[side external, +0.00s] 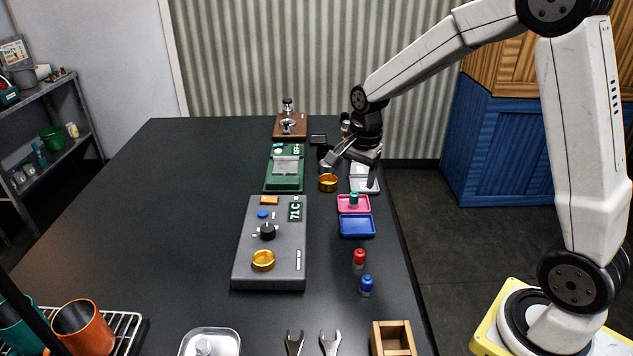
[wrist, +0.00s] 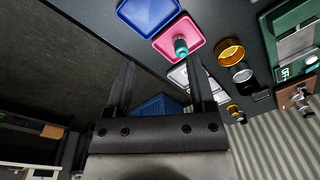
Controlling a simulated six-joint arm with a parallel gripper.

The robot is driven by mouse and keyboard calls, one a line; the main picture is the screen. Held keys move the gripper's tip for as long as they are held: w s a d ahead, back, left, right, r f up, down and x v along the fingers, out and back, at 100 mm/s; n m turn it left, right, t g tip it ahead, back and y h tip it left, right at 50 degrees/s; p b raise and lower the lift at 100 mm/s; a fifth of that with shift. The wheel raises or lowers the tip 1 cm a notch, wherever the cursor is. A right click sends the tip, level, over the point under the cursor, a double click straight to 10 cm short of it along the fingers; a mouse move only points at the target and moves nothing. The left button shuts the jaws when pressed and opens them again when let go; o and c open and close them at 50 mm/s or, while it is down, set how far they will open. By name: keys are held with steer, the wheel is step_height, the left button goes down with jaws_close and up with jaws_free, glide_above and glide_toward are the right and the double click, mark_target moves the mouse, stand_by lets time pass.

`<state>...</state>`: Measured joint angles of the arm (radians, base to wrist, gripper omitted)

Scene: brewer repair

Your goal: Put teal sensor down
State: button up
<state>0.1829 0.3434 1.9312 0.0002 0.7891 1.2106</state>
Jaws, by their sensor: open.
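The teal sensor (side external: 354,197) is a small piece on the pink tray (side external: 346,210). In the wrist view the teal sensor (wrist: 181,47) stands inside the rim of the pink tray (wrist: 165,50). My gripper (side external: 351,173) is open and empty, its fingers spread above the area just behind the pink tray. In the wrist view my gripper (wrist: 158,65) has its two dark fingers apart, with nothing between them. The right finger's tip appears close to the sensor in the picture, but the sensor is outside the jaws.
A blue tray (side external: 357,226) is in front of the pink one. A gold ring (side external: 328,183) and a whitish tray (side external: 365,185) are near my gripper. Red (side external: 359,257) and blue (side external: 366,284) pieces stand nearer. A grey unit (side external: 271,240) and green unit (side external: 284,170) lie left.

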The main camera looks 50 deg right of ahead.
steer(key=s+a+f+n+t, duration=0.1)
steer(key=s+a+f+n, duration=0.1)
steer(key=s+a+n, duration=0.2)
steer(key=s+a+f+n, duration=0.2)
steer(key=s+a+n, duration=0.1)
steer(key=s+n, duration=0.7)
steer(key=shift+a+n+t, duration=0.4)
steer(key=shift+n, duration=0.6)
